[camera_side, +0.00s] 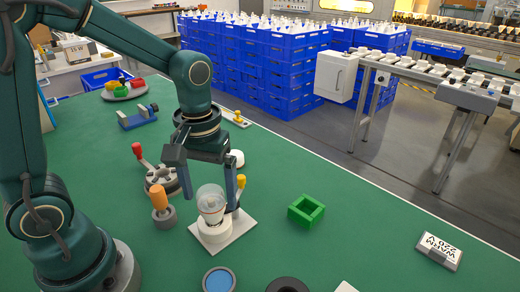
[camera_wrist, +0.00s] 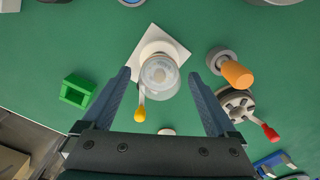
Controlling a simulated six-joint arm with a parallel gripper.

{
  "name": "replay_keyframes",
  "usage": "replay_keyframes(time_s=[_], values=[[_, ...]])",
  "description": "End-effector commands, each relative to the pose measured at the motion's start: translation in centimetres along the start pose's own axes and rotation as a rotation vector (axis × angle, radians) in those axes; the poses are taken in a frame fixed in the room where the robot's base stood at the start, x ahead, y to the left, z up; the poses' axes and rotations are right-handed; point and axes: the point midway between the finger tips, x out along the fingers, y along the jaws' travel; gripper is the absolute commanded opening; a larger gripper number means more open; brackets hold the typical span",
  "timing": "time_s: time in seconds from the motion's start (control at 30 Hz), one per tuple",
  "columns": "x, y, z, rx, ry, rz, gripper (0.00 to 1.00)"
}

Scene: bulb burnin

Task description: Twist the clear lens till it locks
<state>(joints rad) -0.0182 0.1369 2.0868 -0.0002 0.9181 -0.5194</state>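The clear lens (camera_side: 211,200) is a see-through cup shape, upright on a round white holder on a white square base plate (camera_side: 236,229). In the wrist view the lens (camera_wrist: 160,74) appears round, over the white plate (camera_wrist: 176,45). A yellow-tipped lever (camera_wrist: 140,114) stands beside it; its yellow end shows in the side view (camera_side: 241,181). My gripper (camera_side: 211,203) points down with one finger on each side of the lens. In the wrist view my gripper (camera_wrist: 158,76) is open, with gaps between both fingers and the lens. Whether the lens is locked cannot be seen.
An orange-handled tool in a grey stand (camera_side: 160,200) and a grey round fixture with a red-knobbed lever (camera_side: 162,178) stand close left. A green square block (camera_side: 306,210) stands right, with free mat between. A blue-topped disc (camera_side: 219,281) lies in front. A "WARM 220 V" sign (camera_side: 439,250) is far right.

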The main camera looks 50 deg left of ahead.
Motion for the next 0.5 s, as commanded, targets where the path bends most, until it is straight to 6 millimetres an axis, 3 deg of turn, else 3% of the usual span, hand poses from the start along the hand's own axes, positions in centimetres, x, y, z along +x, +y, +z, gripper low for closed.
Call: replay_keyframes(time_s=[0.03,0.17,0.2,0.5], values=[[-0.01,0.00,-0.01,0.000,0.000,0.000,0.69],[-0.02,0.01,-0.01,0.000,0.000,0.000,0.19],[-0.03,0.01,-0.01,0.000,0.000,0.000,0.12],[0.02,0.00,-0.01,0.001,0.000,0.000,0.12]])
